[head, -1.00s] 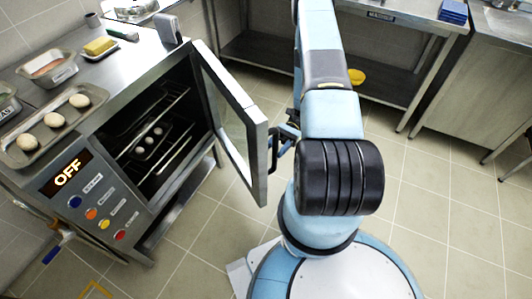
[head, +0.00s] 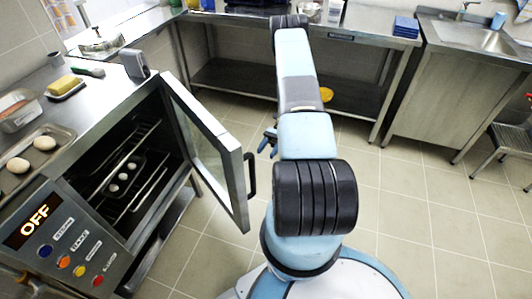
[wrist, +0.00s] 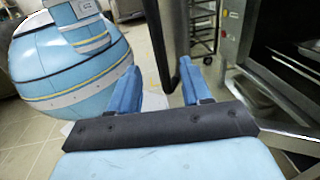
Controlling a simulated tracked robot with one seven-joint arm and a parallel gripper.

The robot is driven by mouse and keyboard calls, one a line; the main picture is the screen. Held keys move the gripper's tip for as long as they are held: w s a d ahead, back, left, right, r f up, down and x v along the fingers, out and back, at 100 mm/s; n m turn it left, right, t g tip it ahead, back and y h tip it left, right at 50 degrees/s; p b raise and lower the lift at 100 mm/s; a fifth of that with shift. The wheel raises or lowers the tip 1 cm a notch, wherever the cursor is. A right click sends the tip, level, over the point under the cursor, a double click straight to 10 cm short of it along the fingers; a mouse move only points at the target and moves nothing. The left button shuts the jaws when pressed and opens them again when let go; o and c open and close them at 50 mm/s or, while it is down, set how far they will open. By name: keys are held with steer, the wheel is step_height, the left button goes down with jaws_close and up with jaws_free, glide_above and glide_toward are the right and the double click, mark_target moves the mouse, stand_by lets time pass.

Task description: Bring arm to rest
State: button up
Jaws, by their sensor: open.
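My gripper (head: 268,142) shows small and partly hidden behind my blue arm in the head view, just right of the open oven door. In the wrist view its two blue fingers (wrist: 158,88) stand apart with nothing held. The oven door (head: 212,160) is swung open toward my arm, with a dark handle (head: 250,176) on its outer edge. My gripper looks apart from this handle in the head view. In the wrist view a dark bar (wrist: 160,45) shows beyond the fingers. My arm is stretched out forward.
The oven holds a tray with several pale round pieces (head: 123,177); its display (head: 35,220) reads OFF. A tray of buns (head: 43,143) and a yellow block (head: 64,85) sit on top. A steel table (head: 340,35) stands behind. Floor at right is clear (head: 400,200).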

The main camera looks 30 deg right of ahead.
steer(key=shift+r, duration=0.1)
stand_by(0.3)
steer(key=w+a+r+n+t+h, duration=0.1)
steer(key=a+r+n+h, duration=0.15)
steer(key=r, duration=0.85)
steer(key=w+a+r+n+t+h, duration=0.1)
steer(key=a+r+n+h, duration=0.2)
steer(key=r, duration=0.8)
steer(key=a+r+n+t+h, duration=0.15)
steer(key=r+h, duration=0.35)
steer(key=r, duration=0.5)
steer(key=s+a+r+n+t+h, duration=0.2)
steer(key=s+a+r+t, duration=0.3)
steer(key=s+r, duration=0.4)
steer(key=s+a+r+n+t+h, duration=0.2)
steer(key=s+a+r+t, duration=0.3)
steer(key=s+r, duration=0.5)
steer(key=shift+n+t+h, duration=0.4)
steer(key=shift+t+h, duration=0.05)
steer(key=shift+t, duration=0.2)
steer(key=shift+r, duration=0.1)
steer(key=shift+c, duration=0.5)
